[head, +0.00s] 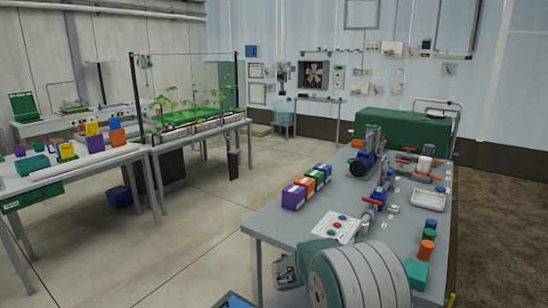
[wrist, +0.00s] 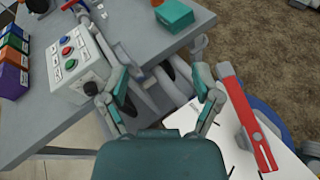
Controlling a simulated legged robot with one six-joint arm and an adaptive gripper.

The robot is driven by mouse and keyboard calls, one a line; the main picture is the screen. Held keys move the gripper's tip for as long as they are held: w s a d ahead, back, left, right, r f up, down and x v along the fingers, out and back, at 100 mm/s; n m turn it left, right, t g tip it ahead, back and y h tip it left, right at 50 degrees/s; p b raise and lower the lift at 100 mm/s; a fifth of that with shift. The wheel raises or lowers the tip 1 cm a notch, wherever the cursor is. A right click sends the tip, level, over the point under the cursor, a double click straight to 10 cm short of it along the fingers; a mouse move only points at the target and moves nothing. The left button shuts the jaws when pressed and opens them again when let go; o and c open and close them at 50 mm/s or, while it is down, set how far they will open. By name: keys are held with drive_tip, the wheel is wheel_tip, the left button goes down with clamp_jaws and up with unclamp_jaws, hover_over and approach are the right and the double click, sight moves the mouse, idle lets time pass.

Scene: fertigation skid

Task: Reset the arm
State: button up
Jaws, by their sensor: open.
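My gripper (wrist: 160,82) shows in the wrist view with its two fingers spread apart and nothing between them. Its teal body fills the bottom middle of that view. The fingers are over the near edge of the grey workbench. In the head view my gripper (head: 286,272) is low in the picture, beside the bench's near end and partly hidden by my large pale arm link. The white control box with red, green and blue buttons (wrist: 78,58) lies left of the fingers, apart from them. It also shows in the head view (head: 336,227).
On the grey workbench (head: 272,233) stand several coloured boxes (head: 309,184), a pump with pipes (head: 366,160), a white tray (head: 429,198) and a teal block (head: 417,272). The teal block also shows in the wrist view (wrist: 174,15). Open floor (head: 190,225) lies left of the bench.

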drive_tip(key=s+d+r+m+g+y, duration=0.2)
drive_tip(key=s+r+m, duration=0.35)
drive_tip(key=s, duration=0.35)
drive_tip(key=s+d+r+m+g+y, duration=0.1)
drive_tip(key=s+r+m+g+y, duration=0.2)
drive_tip(key=s+m, duration=0.45)
drive_tip(key=s+a+r+m+t+y, duration=0.1)
drive_tip(key=s+a+m+y, duration=0.2)
drive_tip(key=s, duration=0.7)
drive_tip(key=s+a+r+m+t+y, duration=0.2)
drive_tip(key=s+a+m+y, duration=0.2)
drive_tip(key=s, duration=0.5)
drive_tip(key=shift+s+r+m+t+y, duration=0.2)
drive_tip(key=shift+s+m+t+y, duration=0.15)
drive_tip(key=shift+m+y, duration=0.2)
